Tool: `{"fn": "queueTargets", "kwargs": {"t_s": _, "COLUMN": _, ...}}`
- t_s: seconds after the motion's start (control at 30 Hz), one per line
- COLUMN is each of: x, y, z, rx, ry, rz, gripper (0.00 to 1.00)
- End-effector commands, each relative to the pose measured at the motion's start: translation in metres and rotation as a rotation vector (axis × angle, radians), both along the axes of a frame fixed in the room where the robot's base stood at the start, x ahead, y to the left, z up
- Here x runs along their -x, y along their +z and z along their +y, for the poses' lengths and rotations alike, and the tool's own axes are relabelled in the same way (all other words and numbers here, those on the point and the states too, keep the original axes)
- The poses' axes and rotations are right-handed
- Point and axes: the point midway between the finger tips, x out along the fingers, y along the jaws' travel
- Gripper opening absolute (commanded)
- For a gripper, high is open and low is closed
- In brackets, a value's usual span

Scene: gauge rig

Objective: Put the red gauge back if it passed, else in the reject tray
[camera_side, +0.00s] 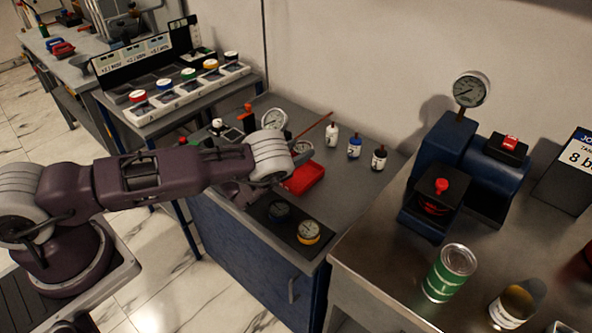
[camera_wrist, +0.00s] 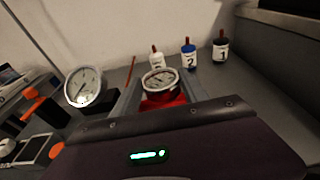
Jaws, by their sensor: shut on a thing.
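The red gauge (camera_wrist: 160,80), with a pale round dial and red rim, sits between the two fingers of my gripper (camera_wrist: 160,92) in the wrist view. My gripper is shut on it. Red shows directly below the dial; I cannot tell whether that is the gauge's body or the tray. In the side view my wrist hides most of the gripper. The red tray (camera_side: 305,180) lies on the middle bench just right of my wrist. A rack (camera_side: 178,98) of white slots with coloured round items stands on the back-left table. I cannot read a test result.
A larger dial gauge (camera_side: 274,119) stands behind my wrist. Bottles (camera_side: 354,147) line the wall side. A black mat (camera_side: 268,222) holds a dark knob and a yellow gauge (camera_side: 308,232). A blue press-like rig (camera_side: 436,147) and a green can (camera_side: 450,272) stand on the right bench.

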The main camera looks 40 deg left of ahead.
Motion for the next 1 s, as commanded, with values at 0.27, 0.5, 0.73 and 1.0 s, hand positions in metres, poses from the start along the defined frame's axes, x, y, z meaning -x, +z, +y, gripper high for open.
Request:
{"fn": "queueTargets", "kwargs": {"t_s": 0.27, "x": 0.001, "y": -0.052, "z": 0.000, "rx": 0.003, "ry": 0.003, "rz": -0.001, "gripper": 0.00}}
{"fn": "queueTargets", "kwargs": {"t_s": 0.5, "x": 0.000, "y": -0.059, "z": 0.001, "rx": 0.000, "ry": 0.004, "rz": -0.002, "gripper": 0.00}}
{"fn": "queueTargets", "kwargs": {"t_s": 0.73, "x": 0.001, "y": -0.063, "z": 0.001, "rx": 0.000, "ry": 0.004, "rz": 0.000, "gripper": 0.59}}
{"fn": "queueTargets", "kwargs": {"t_s": 1.0, "x": 0.001, "y": -0.062, "z": 0.001, "rx": 0.001, "ry": 0.004, "rz": -0.001, "gripper": 0.73}}
